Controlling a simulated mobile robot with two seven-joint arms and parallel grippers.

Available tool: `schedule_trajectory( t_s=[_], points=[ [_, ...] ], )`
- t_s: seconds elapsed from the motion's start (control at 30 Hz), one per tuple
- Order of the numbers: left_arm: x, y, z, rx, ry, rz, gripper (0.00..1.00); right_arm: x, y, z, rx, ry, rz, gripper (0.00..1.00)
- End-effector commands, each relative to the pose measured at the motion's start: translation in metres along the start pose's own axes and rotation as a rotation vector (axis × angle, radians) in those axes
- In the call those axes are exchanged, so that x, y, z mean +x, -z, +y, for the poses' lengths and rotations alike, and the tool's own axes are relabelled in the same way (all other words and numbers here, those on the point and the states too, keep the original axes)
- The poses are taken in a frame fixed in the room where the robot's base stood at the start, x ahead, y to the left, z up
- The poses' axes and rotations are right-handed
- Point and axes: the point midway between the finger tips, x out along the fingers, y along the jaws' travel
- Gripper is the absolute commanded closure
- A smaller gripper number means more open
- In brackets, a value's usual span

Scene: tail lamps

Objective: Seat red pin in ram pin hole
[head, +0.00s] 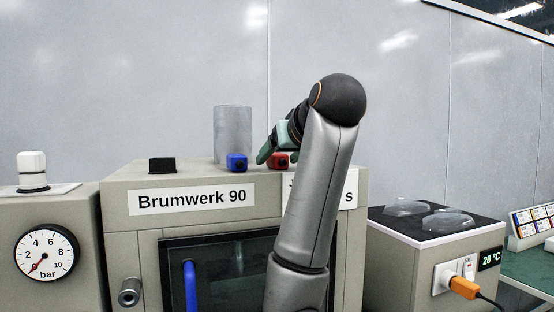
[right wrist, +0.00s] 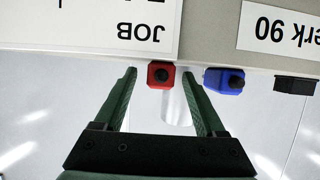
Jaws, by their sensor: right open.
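The red pin (head: 278,161), a red block with a dark round end, sits on top of the Brumwerk 90 press (head: 118,206), near its front edge. My right gripper (head: 271,154) is open at the red pin, its far side partly hidden by my arm. In the right wrist view, which is upside down, the red pin (right wrist: 160,75) lies between the tips of the two green fingers, with a gap visible on each side. A blue pin (head: 237,162) stands just left of it in the head view. I cannot make out the ram pin hole. My left gripper is not in view.
A grey translucent cylinder (head: 232,133) stands behind the blue pin. A black block (head: 162,165) sits further left. The press front has a window with a blue handle (head: 190,286). A gauge box (head: 46,252) stands left; a heater box with clear domes (head: 405,207) stands right.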

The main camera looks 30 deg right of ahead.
Motion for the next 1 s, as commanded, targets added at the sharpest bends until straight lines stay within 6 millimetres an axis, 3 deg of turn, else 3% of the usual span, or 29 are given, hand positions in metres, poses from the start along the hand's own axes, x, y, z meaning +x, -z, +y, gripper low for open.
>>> schedule_trajectory(
  t_s=[0.3, 0.9, 1.0],
  points=[
    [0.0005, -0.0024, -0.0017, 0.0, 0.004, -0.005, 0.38, 0.0067, -0.0003, -0.0002, 0.0, 0.001, 0.001, 0.28],
    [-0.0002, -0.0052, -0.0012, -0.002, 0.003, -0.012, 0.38, 0.0062, -0.0001, -0.0002, 0.0, 0.0, 0.001, 0.95],
    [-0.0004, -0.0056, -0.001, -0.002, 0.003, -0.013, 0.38, 0.0062, -0.0001, -0.0002, 0.0, 0.0, 0.001, 1.0]
  ],
)
